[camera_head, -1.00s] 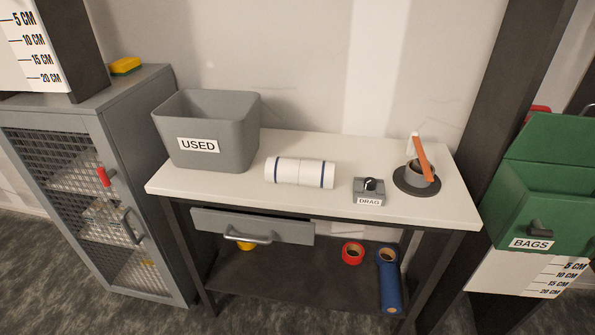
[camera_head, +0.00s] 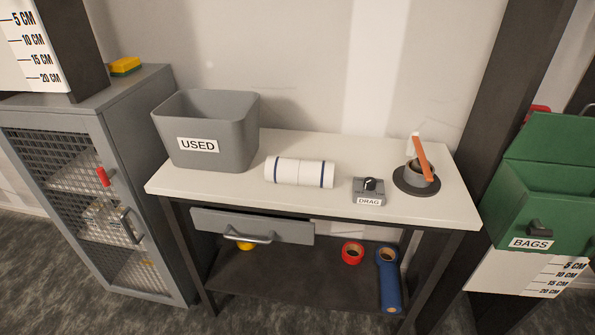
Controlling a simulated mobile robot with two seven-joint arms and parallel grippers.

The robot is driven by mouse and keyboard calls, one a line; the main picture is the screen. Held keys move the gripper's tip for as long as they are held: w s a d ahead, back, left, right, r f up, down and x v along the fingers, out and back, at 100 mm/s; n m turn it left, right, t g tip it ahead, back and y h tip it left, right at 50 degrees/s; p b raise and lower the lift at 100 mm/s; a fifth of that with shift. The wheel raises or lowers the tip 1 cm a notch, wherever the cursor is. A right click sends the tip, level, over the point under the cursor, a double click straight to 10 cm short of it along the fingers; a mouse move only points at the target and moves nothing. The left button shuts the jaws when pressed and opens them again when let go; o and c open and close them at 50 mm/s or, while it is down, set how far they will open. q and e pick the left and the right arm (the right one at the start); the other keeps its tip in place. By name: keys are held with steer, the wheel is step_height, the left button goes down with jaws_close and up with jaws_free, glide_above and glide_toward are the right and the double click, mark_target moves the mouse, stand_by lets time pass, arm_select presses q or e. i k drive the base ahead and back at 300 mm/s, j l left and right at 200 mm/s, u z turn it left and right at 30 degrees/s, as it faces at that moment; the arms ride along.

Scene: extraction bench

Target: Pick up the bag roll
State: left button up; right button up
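Two rolls could be the bag roll, and no label on them tells which. A blue roll (camera_head: 389,284) with an open brown core at its top stands or leans on the lower shelf at the right, near the front right leg. A white roll (camera_head: 300,173) with dark blue bands lies on its side on the middle of the bench top. Neither of my grippers is in view.
The white bench top (camera_head: 245,205) also holds a grey USED bin (camera_head: 222,160), a DRAG box (camera_head: 369,191) and a dark pot (camera_head: 419,178). A drawer (camera_head: 270,228) hangs above the lower shelf (camera_head: 290,283), which holds red tape (camera_head: 352,254). A green BAGS box (camera_head: 545,205) is at right.

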mark_target(307, 172)
steer(key=i+l+u, duration=0.15)
steer(key=l, duration=0.15)
steer(key=i+l+u, duration=0.1)
steer(key=l, duration=0.25)
steer(key=i+l+u, duration=0.15)
steer(key=l, duration=0.2)
steer(key=i+l+u, duration=0.1)
steer(key=l, duration=0.25)
